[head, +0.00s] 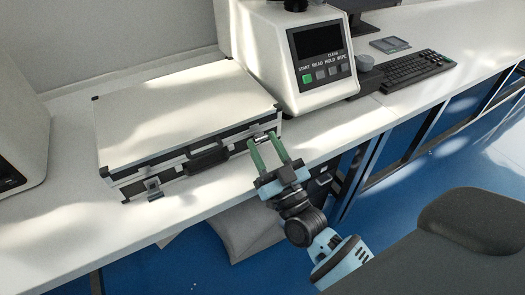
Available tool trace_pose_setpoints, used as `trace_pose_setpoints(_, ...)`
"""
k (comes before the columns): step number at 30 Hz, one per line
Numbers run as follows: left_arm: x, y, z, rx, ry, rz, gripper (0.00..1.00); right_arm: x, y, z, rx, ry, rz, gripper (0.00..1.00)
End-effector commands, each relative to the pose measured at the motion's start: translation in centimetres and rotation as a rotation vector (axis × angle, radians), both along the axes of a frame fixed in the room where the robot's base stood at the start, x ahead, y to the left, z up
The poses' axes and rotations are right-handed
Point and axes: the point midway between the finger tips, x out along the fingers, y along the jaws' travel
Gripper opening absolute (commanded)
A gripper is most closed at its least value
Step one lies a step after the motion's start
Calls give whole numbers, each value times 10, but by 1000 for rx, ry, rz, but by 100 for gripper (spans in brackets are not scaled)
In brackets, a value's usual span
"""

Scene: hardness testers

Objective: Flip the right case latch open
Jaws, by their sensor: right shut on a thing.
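A closed white case (185,105) with black edges and metal trim lies flat on the bench. Its black handle (207,158) is in the middle of the front side. The left latch (153,188) hangs down and out from the front. My right gripper (261,138) reaches up to the right end of the case front, its two green fingers on either side of the right latch (262,136). It is shut on this small metal latch, which the fingertips partly hide. My left gripper is not in view.
A white hardness tester (272,50) with a dark screen stands close behind the case's right end. A keyboard (405,68) lies farther right on the white bench (65,225). A grey bag (245,230) is under the bench; a dark chair (465,225) is at lower right.

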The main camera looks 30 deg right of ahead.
Motion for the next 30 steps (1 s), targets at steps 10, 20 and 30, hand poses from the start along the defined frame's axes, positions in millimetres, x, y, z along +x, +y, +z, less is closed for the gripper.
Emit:
trace_pose_setpoints(10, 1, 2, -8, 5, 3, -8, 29, -1, 0, -3, 2, -38, 3, 17)
trace_pose_setpoints(20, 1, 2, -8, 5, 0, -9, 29, -1, 0, -3, 2, -38, 3, 61)
trace_pose_setpoints(30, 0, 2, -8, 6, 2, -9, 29, -4, 0, -4, 1, -39, 2, 62)
